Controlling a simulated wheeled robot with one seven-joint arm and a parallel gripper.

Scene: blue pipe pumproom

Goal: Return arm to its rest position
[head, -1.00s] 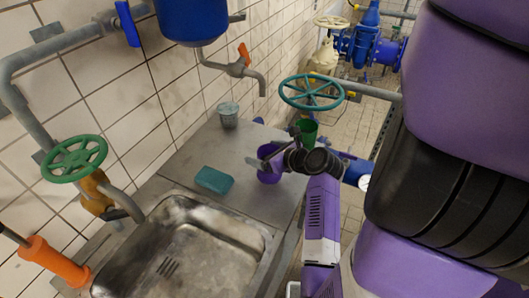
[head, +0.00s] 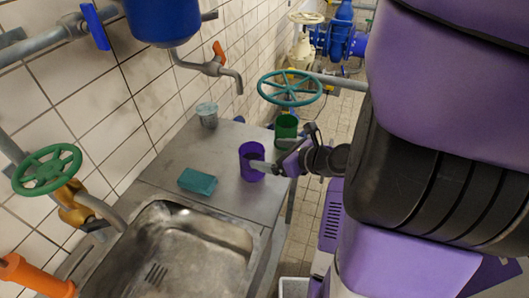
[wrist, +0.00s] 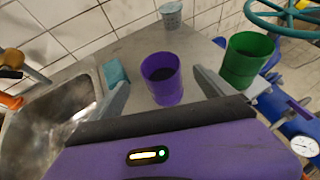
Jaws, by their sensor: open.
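My gripper (head: 272,166) is at the right edge of the steel counter in the head view, with a grey finger in front of the purple cup (head: 251,163). In the wrist view my gripper (wrist: 163,92) has its two fingers wide apart. The purple cup (wrist: 162,77) stands upright beyond them, appearing between the fingertips, and nothing is held. My arm is folded in toward my body at the right of the head view.
A green cup (head: 286,128) stands behind the purple one, and a grey cup (head: 207,115) stands near the wall. A teal sponge (head: 197,181) lies beside the sink (head: 190,250). A teal handwheel (head: 289,88) overhangs the counter's far end. Floor shows at right.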

